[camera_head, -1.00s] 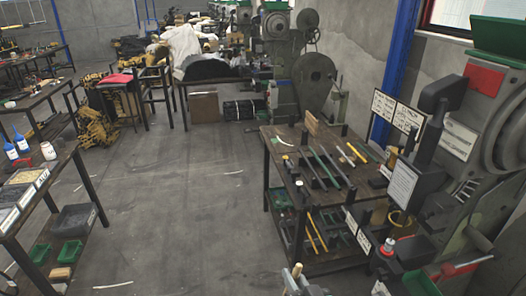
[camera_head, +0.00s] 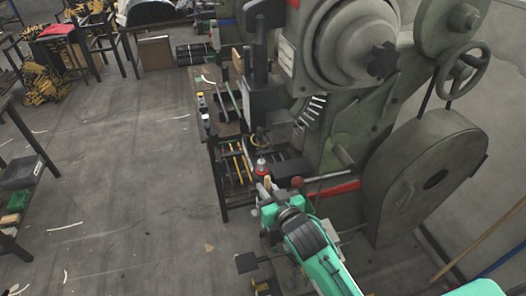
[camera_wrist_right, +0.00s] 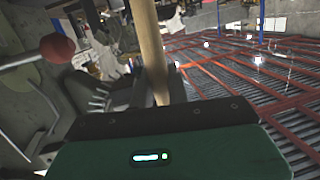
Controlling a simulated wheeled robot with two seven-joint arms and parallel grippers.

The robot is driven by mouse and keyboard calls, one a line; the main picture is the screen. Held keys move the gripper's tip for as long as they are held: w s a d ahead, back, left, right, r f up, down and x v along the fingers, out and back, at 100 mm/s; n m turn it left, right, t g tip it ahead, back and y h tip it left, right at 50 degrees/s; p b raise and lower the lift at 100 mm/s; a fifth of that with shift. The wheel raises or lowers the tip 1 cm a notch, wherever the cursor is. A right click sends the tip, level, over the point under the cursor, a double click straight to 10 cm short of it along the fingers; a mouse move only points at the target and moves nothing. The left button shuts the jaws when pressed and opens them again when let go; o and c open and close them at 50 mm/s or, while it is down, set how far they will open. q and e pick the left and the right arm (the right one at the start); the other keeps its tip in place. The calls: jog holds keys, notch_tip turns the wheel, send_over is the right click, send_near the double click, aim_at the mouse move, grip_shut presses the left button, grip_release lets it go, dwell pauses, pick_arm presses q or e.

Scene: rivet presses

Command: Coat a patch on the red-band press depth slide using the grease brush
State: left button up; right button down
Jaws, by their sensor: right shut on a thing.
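The red-band press (camera_head: 345,120) is a large grey-green machine at the right of the head view, with a red band (camera_head: 338,190) low on its body. Its depth slide cannot be told apart clearly. My right gripper (camera_head: 266,196) is in front of the press, at the end of my green arm. It is shut on the grease brush, whose pale wooden handle (camera_wrist_right: 150,55) stands between the grey fingers in the right wrist view. The bristles cannot be made out. My left gripper is not in view.
A red ball knob (camera_head: 297,182) on a lever is close to my right gripper; it also shows in the wrist view (camera_wrist_right: 57,47). A dark tool table (camera_head: 226,130) stands left of the press. A large wheel guard (camera_head: 425,180) is at right.

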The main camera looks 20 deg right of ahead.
jog(key=w+r+n, duration=0.2)
jog(key=w+n, duration=0.2)
jog(key=w, duration=0.9)
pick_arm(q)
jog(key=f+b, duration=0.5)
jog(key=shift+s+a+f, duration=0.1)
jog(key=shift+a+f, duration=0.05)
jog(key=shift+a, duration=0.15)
pick_arm(e)
jog(key=shift+g, duration=0.3)
jog(key=f, duration=0.4)
jog(key=shift+d+f, duration=0.2)
jog(key=shift+f, duration=0.2)
jog(key=shift+s, duration=0.1)
